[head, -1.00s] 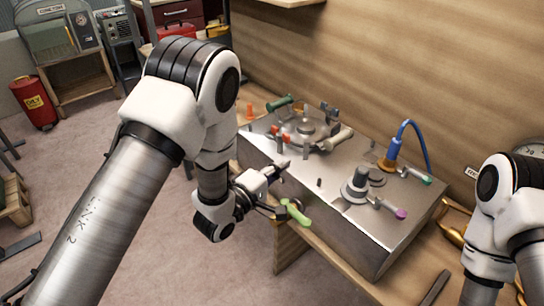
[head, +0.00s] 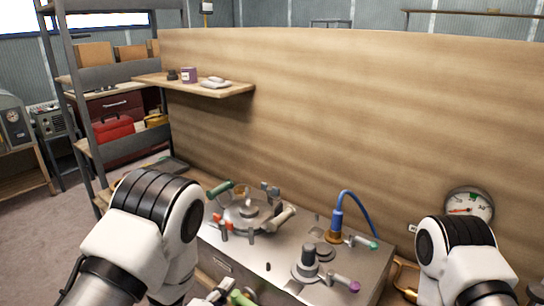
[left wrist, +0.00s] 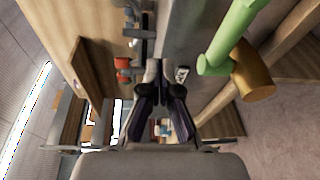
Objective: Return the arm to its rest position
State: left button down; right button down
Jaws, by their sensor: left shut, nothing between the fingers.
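My left arm (head: 150,235) reaches in from the lower left in the head view. Its gripper (head: 224,291) is at the bottom edge, partly cut off, beside a light green handle (head: 240,298) on the front of a metal console. In the left wrist view the fingers (left wrist: 164,84) are shut and empty, pointing along the console front. The light green handle (left wrist: 228,38) is to their right, apart from them. My right arm (head: 462,262) shows at the lower right; its gripper is out of view.
The metal console (head: 285,255) carries a round valve unit (head: 248,212), a blue hose (head: 358,208), a knob (head: 307,262) and several coloured handles. A gauge (head: 468,205) is at the right. A wooden wall (head: 350,110) stands behind, with a small shelf (head: 205,88). Open floor lies left.

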pick_arm(q)
jog(key=s+a+f+g+y, duration=0.2)
jog(key=s+a+f, duration=0.15)
jog(key=f, duration=0.25)
jog(key=s+a+f+g+y, duration=0.2)
jog(key=s+a+f, duration=0.15)
jog(key=f, duration=0.25)
jog(key=s+a+f+m+g, duration=0.2)
jog(key=s+f+m+g, duration=0.1)
jog(key=s, duration=0.4)
jog(key=s+a+f+m+g+y, duration=0.1)
jog(key=s+a+f+m+g, duration=0.1)
jog(key=s+f+m+g, duration=0.2)
jog(key=s+a+f+m+g+y, duration=0.1)
jog(key=s+a+f+m+g, duration=0.1)
jog(key=s+m, duration=0.5)
jog(key=s+f+g, duration=0.1)
jog(key=s+g, duration=0.1)
jog(key=s, duration=0.1)
jog(key=shift+s+a+f+g, duration=0.2)
jog(key=shift+s+f+g, duration=0.1)
jog(key=shift+s, duration=0.05)
